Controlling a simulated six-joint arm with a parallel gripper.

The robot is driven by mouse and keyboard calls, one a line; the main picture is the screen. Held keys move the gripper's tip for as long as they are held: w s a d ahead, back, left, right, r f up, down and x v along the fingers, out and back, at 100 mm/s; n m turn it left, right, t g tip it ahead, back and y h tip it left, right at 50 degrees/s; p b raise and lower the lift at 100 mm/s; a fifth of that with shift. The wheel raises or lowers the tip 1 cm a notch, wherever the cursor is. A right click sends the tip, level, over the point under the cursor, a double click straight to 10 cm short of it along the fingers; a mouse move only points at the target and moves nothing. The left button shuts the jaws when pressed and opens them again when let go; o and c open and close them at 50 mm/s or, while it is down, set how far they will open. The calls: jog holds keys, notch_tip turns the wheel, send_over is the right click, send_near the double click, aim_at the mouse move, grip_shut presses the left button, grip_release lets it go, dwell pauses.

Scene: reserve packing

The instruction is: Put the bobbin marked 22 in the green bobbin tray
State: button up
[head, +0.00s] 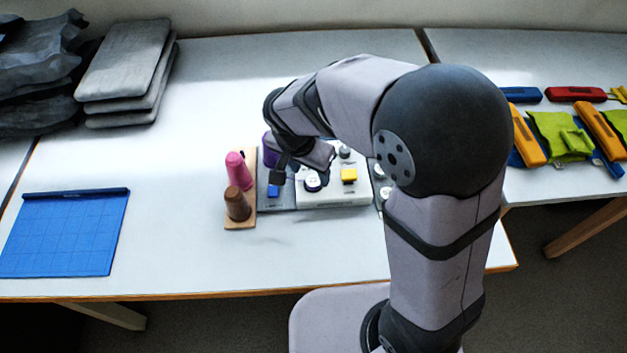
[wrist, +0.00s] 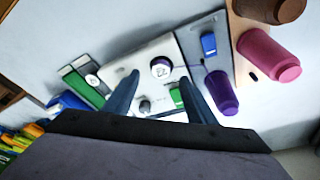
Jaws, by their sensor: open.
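A bobbin (wrist: 161,68) with a white top and dark purple rim stands on a white panel (wrist: 153,48); its small mark looks like 22. It also shows in the head view (head: 312,184). My gripper (wrist: 159,77) is open above the panel, its fingertips on either side of this bobbin in the wrist view; I see no contact. A tray with green strips (wrist: 73,80) lies at the left in the wrist view, with a white-topped bobbin (wrist: 92,80) on it. My arm hides most of that area in the head view.

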aim_at(314, 181)
jog(key=shift+p+x, duration=0.6)
jog(key=shift+x, duration=2.1)
jog(key=shift+w, duration=0.2)
jog(key=shift+r, duration=0.1)
jog(key=shift+c, duration=0.6)
jog(key=c, duration=1.1)
jog(key=shift+r, duration=0.1)
notch_tip(314, 181, up, 10)
jog(key=shift+f+b, duration=0.1)
jog(key=shift+b, duration=0.3)
